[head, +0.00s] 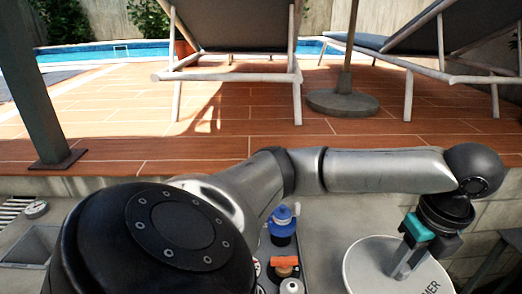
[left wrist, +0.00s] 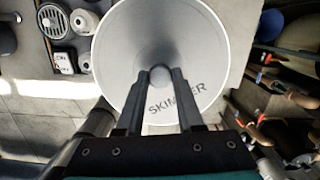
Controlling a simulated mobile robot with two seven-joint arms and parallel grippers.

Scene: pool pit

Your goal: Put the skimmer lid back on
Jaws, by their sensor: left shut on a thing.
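The skimmer lid is a round, pale grey disc with dark lettering and a knob in its middle. It shows at the lower right of the head view (head: 362,272) and fills the middle of the left wrist view (left wrist: 205,45). My left gripper (head: 402,270) reaches down onto the lid from above. In the left wrist view its two fingers (left wrist: 159,76) are closed on the lid's round knob. Whether the lid rests on something or hangs clear cannot be told. The opening it covers is not seen. My right gripper is not in view.
A blue-topped item (head: 283,222) and an orange-handled item (head: 285,262) stand left of the lid. Several handled tools (left wrist: 270,138) line the wrist view's right side. The tiled deck (head: 215,130) edge lies behind.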

